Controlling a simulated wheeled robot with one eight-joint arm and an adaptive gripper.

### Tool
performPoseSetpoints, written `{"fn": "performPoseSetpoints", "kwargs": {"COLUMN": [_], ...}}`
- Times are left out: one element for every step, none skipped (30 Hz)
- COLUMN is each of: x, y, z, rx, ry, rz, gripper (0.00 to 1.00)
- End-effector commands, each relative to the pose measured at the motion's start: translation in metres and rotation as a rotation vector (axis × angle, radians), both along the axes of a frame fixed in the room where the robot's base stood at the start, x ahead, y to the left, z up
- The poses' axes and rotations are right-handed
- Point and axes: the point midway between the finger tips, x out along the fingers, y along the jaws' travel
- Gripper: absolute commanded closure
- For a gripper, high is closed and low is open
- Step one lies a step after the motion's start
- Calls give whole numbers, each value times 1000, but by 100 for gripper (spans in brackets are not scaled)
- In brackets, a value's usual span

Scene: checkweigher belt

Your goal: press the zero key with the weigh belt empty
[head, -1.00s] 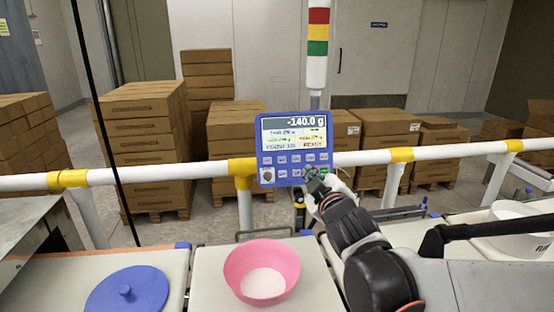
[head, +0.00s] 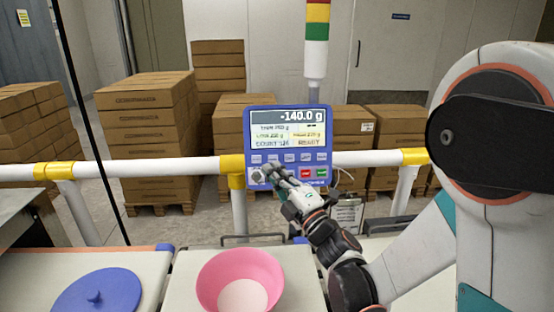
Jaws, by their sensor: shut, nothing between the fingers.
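The blue control panel (head: 290,112) stands behind the belts, and its screen reads -140.0 g and READY. Which one is the zero key is too small to read. My gripper (head: 270,170) is shut and empty, its tips before the panel's lower left, near a round knob (head: 257,176). I cannot tell whether they touch. A pink bowl (head: 240,265), pale inside at the bottom, sits on the middle belt (head: 183,290) in front of the panel.
A blue lid (head: 97,295) lies on the left belt (head: 140,265). A white rail (head: 130,167) with yellow joints runs behind the belts. A signal tower (head: 317,40) rises behind the panel. Stacked cartons (head: 150,130) stand beyond the rail.

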Motion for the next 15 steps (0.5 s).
{"fn": "performPoseSetpoints", "kwargs": {"x": [0, 0, 0, 0, 0, 0, 0, 0, 1, 1, 2, 4, 6, 8, 12], "y": [0, 0, 0, 0, 0, 0, 0, 0, 0, 0, 0, 0, 0, 0, 0], "z": [0, 0, 0, 0, 0, 0, 0, 0, 0, 0, 0, -1, -2, -2, -3], "rx": [-1, -1, -1, 0, 0, 0, 0, 1, 1, 1, 1, 1, 1, 1, 1], "ry": [-1, -1, -1, 0, 0, 0, 0, 0, 0, 0, 0, 0, 1, 1, 1], "rz": [2, 2, 1, 1, 1, 0, 0, 0, 0, 0, 0, 0, -1, -1, -1], "gripper": [100, 100, 100, 100, 100, 100, 100, 100, 100, 100, 100, 100, 100, 100, 100]}}
